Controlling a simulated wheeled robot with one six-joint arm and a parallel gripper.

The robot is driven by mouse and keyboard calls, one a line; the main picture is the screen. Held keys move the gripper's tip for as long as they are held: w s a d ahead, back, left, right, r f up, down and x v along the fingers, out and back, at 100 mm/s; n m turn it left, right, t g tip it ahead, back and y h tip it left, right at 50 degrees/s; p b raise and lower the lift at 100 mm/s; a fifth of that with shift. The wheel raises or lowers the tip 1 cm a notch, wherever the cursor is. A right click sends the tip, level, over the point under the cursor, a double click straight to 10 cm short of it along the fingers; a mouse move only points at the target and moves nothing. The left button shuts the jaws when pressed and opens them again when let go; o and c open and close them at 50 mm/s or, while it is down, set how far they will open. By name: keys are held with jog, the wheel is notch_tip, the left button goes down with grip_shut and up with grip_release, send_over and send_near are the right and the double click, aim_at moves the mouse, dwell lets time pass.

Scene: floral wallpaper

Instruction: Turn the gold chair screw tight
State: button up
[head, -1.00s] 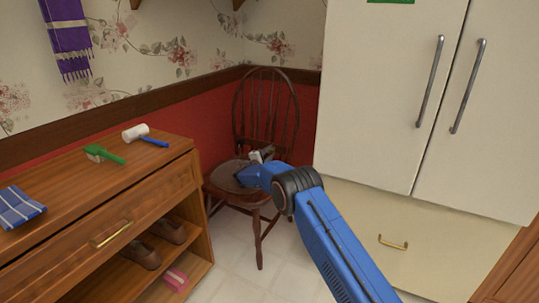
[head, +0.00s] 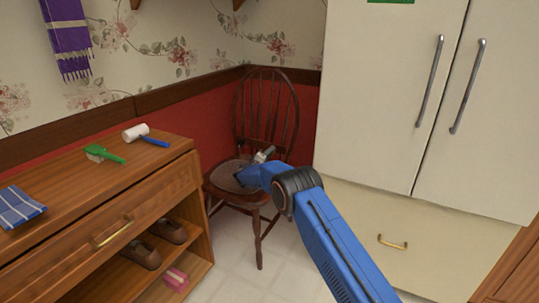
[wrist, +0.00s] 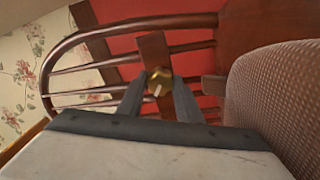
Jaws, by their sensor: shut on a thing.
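The dark wooden chair (head: 259,74) stands in the corner, with a rounded spindle back and a patterned seat pad. My gripper (head: 265,154) is over the seat, close to the lower chair back. In the wrist view the gold screw (wrist: 158,76) has a round head with a pale slot line and sits in front of a wooden upright of the chair (wrist: 130,24). My gripper there (wrist: 160,88) has its two dark fingers shut on the screw's sides. The screw is too small or hidden to make out in the head view.
A wooden cabinet (head: 155,185) stands at left, with a green brush (head: 105,154), a white-headed mallet (head: 136,132) and a blue cloth (head: 18,206) on top. Shoes (head: 140,253) sit on its shelf. A large cream fridge (head: 375,110) stands close on the right.

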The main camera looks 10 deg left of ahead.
jog(key=shift+d+f, duration=0.1)
jog(key=shift+f, duration=0.05)
dwell(0.3)
jog(key=o, duration=1)
jog(key=shift+o, duration=0.2)
jog(key=shift+s, duration=0.15)
jog(key=v, duration=1.7)
